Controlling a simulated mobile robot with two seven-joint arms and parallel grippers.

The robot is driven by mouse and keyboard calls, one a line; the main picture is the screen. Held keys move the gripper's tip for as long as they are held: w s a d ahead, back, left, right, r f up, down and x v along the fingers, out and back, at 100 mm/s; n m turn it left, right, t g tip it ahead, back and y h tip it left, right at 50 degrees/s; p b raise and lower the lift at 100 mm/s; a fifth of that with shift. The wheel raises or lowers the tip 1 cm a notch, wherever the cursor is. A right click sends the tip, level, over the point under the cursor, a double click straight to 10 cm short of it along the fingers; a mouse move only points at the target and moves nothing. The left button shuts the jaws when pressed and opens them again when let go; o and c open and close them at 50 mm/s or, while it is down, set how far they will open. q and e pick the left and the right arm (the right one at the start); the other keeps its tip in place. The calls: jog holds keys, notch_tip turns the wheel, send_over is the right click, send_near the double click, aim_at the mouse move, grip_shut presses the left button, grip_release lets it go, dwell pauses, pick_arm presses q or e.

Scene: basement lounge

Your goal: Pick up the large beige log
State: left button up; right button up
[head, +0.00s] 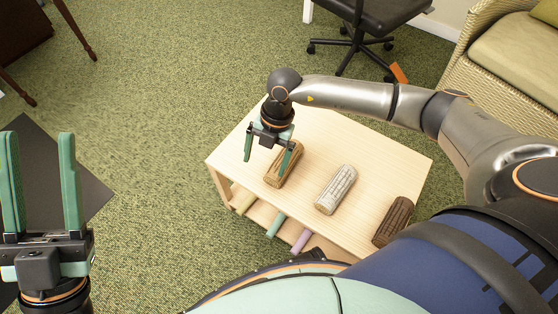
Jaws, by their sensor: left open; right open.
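Three large ridged logs lie in a row on a light wooden table: a tan-brown log (286,165), a pale grey-beige log (336,189) in the middle and a dark brown log (393,222) at the right. The pale one looks closest to beige. My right gripper (266,165) is open, pointing down at the table's left end. One finger overlaps the tan-brown log in the picture; the other is left of it, by the table edge. I cannot tell its exact height. My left gripper (37,138) is open and empty, away from the table at the far left.
The light wooden table (325,145) has a lower shelf with smaller yellowish, green and purple pieces (301,240). A black office chair (372,25) and a wicker sofa (510,60) stand behind. Green carpet (150,120) is clear to the left, beside a dark mat (50,150).

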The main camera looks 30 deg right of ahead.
jog(key=w+d+m+t+h, duration=0.1)
jog(key=w+d+m+h, duration=0.2)
jog(key=d, duration=0.5)
jog(key=shift+n, duration=0.6)
jog(key=f+b, duration=0.1)
jog(key=f, duration=0.1)
jog(key=f+b, duration=0.1)
jog(key=f, duration=0.1)
jog(key=w+f+b, duration=0.1)
jog(key=f, duration=0.1)
jog(key=shift+a, duration=0.15)
jog(key=shift+f, duration=0.5)
notch_tip(320, 180, down, 4)
jog(key=b, duration=0.2)
jog(key=shift+w+a+f+b, duration=0.1)
jog(key=shift+f+b, duration=0.05)
jog(key=shift+b, duration=0.2)
jog(key=shift+f, duration=0.4)
pick_arm(q)
jog(key=shift+h, duration=0.4)
jog(key=f, duration=0.5)
jog(key=shift+s+d+f, duration=0.2)
jog(key=shift+s+d, duration=0.05)
jog(key=shift+d, duration=0.05)
pick_arm(e)
jog(key=c, duration=1.5)
jog(key=shift+r, duration=0.1)
grip_shut()
